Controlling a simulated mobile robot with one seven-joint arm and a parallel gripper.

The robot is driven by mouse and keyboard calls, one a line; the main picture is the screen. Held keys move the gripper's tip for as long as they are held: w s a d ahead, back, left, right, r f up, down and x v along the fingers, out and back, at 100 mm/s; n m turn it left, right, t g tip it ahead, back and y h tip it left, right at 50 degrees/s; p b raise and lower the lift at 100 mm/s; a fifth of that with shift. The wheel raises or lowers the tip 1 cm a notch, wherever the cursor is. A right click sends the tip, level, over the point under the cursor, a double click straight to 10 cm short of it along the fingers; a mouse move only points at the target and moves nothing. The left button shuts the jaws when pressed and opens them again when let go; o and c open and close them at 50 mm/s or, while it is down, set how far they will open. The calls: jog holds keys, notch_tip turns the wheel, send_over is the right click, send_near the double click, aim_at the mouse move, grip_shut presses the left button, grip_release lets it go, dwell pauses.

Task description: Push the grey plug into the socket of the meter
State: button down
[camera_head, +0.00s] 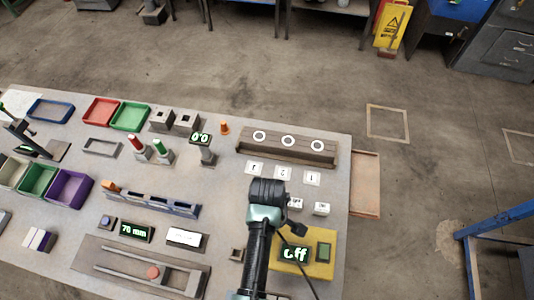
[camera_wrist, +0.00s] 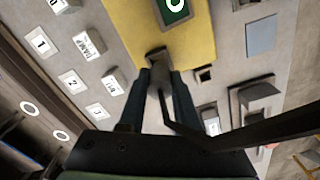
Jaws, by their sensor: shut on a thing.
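The yellow meter (camera_head: 316,268) lies on the bench at the front right, and its display reads "off". It also shows at the top of the wrist view (camera_wrist: 200,40). My gripper (camera_wrist: 158,78) is shut on the grey plug (camera_wrist: 154,84) at the near edge of the meter, with a dark cable trailing from the plug. The plug's front end is at or against the socket (camera_wrist: 156,53) on that edge. I cannot tell whether it is inside. In the head view my arm hides the plug, the socket and the meter's left part.
Small white labelled blocks (camera_head: 321,209) stand just beyond the meter. A long wooden block with three rings (camera_head: 290,152) is farther back. A slotted rail with a red knob (camera_head: 150,276) lies to the left. The bench's right edge is close to the meter.

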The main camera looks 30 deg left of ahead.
jog(key=shift+f+b, duration=0.55)
jog(key=shift+f, duration=0.4)
dwell(0.4)
jog(key=c, duration=0.5)
grip_release()
notch_tip(320, 180, up, 13)
jog(key=shift+b, duration=0.5)
